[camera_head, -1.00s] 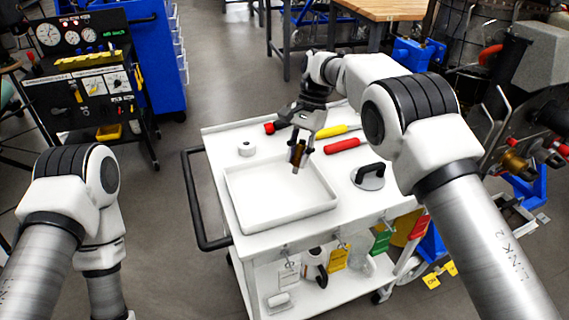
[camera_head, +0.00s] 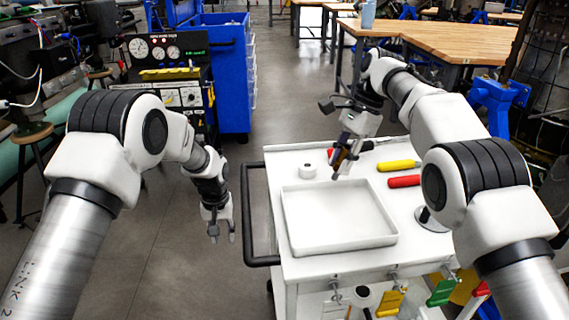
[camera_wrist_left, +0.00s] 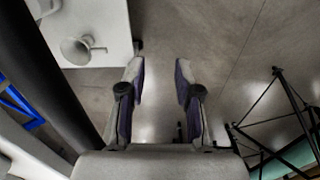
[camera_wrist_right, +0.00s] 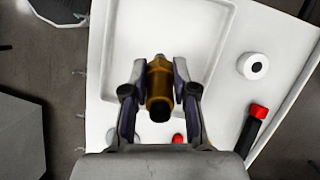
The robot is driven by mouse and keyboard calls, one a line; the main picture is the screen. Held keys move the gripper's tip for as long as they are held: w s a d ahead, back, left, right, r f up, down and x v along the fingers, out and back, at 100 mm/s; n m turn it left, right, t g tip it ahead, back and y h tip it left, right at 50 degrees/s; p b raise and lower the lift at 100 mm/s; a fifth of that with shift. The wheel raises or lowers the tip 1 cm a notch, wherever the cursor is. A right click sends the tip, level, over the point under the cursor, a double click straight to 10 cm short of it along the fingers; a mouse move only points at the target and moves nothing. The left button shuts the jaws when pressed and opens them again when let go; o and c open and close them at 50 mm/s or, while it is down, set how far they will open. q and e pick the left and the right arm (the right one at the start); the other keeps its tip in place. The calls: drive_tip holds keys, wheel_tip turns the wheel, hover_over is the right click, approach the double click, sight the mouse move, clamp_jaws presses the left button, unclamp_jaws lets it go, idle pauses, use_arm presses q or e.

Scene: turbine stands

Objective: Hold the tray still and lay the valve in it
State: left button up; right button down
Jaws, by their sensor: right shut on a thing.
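The white shallow tray (camera_head: 338,244) lies on the white cart top. It is empty in the head view, and part of it shows in the right wrist view (camera_wrist_right: 229,40). My right gripper (camera_head: 343,160) is shut on the brass valve (camera_wrist_right: 160,88) and holds it above the tray's far side. The valve looks small and dark in the head view. My left gripper (camera_head: 221,232) hangs left of the cart, pointing down, clear of the tray. In the left wrist view (camera_wrist_left: 158,85) its fingers are apart with nothing between them.
A black cart handle (camera_head: 250,225) stands between my left gripper and the tray. On the cart top are a white tape roll (camera_head: 308,171), a yellow-handled tool (camera_head: 398,165) and a red-handled tool (camera_head: 404,181). Coloured tags hang at the front edge.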

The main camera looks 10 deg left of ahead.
use_arm(q)
drive_tip(key=w+d+r, duration=0.1)
drive_tip(key=w+r, duration=0.1)
drive_tip(key=r, duration=0.4)
drive_tip(key=w+d+r, duration=0.2)
drive_tip(key=w+r, duration=0.1)
drive_tip(key=r, duration=0.3)
drive_tip(key=d+r, duration=0.9)
drive_tip(key=d, duration=0.4)
drive_tip(key=shift+n, duration=0.3)
drive_tip(key=f, duration=1.2)
drive_tip(key=shift+s+a+f, duration=0.1)
drive_tip(key=shift+s, duration=0.1)
clamp_jaws()
